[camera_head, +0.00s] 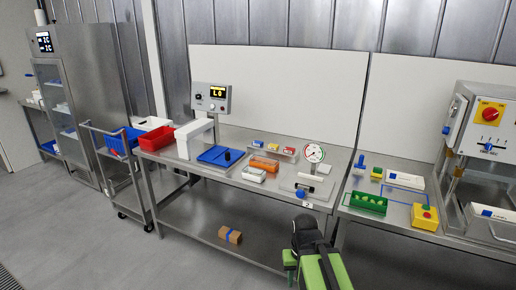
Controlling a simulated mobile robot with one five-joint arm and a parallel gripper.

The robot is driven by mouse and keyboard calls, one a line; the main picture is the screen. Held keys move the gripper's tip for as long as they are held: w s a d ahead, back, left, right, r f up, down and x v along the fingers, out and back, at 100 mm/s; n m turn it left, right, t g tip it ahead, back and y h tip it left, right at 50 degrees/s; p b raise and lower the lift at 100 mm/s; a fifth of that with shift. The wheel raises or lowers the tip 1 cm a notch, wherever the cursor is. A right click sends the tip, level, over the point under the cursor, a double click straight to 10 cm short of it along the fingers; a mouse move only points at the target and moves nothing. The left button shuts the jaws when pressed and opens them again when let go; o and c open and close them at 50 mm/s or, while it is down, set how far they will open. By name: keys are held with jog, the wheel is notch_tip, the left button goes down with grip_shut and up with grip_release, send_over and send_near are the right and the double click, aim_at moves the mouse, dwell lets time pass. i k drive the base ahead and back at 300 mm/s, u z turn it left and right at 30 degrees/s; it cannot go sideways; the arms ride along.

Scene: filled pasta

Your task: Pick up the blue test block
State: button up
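Several blue things show, and I cannot tell for sure which is the test block. A small blue piece (300,193) sits at the front of the plate under the round dial gauge (314,153). A blue upright piece (360,162) stands on the right-hand table. My black and green arm end, with what may be my gripper (307,232), is at the bottom centre, in front of the table edge and apart from these blue pieces. Its fingers cannot be made out, so I cannot tell whether it is open or shut.
The steel bench (245,185) also holds a blue tray (212,158), a red bin (156,143) and an orange container (264,163). The right table has a green tray (368,203) and a yellow box with a red button (425,217). A cardboard box (229,235) lies below.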

aim_at(256, 143)
jog(key=u, duration=0.5)
jog(key=i, duration=1.2)
jog(key=u, duration=0.65)
jog(key=i, duration=1.65)
jog(key=z, duration=0.25)
